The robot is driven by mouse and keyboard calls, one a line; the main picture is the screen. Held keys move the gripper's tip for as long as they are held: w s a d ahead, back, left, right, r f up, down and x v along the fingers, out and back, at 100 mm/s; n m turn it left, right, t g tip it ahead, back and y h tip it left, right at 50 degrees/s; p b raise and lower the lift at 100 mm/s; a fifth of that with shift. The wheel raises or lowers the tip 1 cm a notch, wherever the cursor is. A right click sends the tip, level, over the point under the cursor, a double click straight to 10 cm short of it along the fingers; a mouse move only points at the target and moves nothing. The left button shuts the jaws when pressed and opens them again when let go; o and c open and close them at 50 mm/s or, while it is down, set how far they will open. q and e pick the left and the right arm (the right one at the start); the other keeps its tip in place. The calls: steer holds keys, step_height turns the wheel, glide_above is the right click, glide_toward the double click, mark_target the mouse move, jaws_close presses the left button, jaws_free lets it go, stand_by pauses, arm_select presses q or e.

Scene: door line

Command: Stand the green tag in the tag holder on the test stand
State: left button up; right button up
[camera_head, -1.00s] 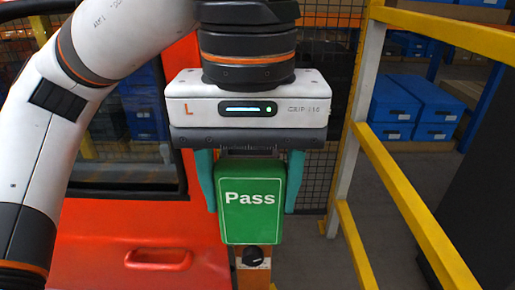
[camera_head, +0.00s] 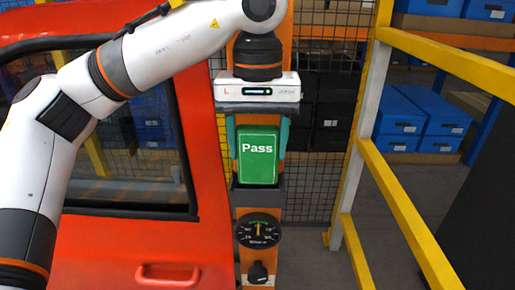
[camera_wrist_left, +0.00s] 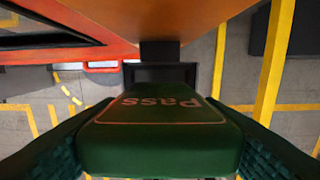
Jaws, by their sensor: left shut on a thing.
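The green tag (camera_head: 258,157), marked "Pass", is upright between the teal fingers of my left gripper (camera_head: 258,150), which is shut on its sides. The dark tag holder (camera_head: 240,200) is on the orange test stand (camera_head: 242,268), directly below the tag in the head view. The tag's lower edge appears at the holder's upper rim; I cannot tell whether it is inside. In the left wrist view the tag (camera_wrist_left: 160,140) fills the lower middle, with the holder's dark frame (camera_wrist_left: 160,72) just beyond it. My right gripper is not in view.
A round gauge (camera_head: 258,231) and a black knob (camera_head: 258,272) are on the stand below the holder. A red door (camera_head: 110,250) stands close on the left. A yellow railing (camera_head: 400,205) runs along the right, and mesh fencing (camera_head: 318,190) is behind.

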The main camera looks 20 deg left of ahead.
mark_target(257, 158)
arm_select(q)
steer(key=f, duration=0.1)
steer(key=w+f+p, duration=0.1)
steer(key=f, duration=0.1)
steer(key=shift+a, duration=0.15)
steer(key=shift+f, duration=0.2)
steer(key=shift+s, duration=0.1)
steer(key=shift+f, duration=0.1)
steer(key=shift+f, duration=0.15)
steer(key=o, duration=1)
steer(key=shift+o, duration=0.2)
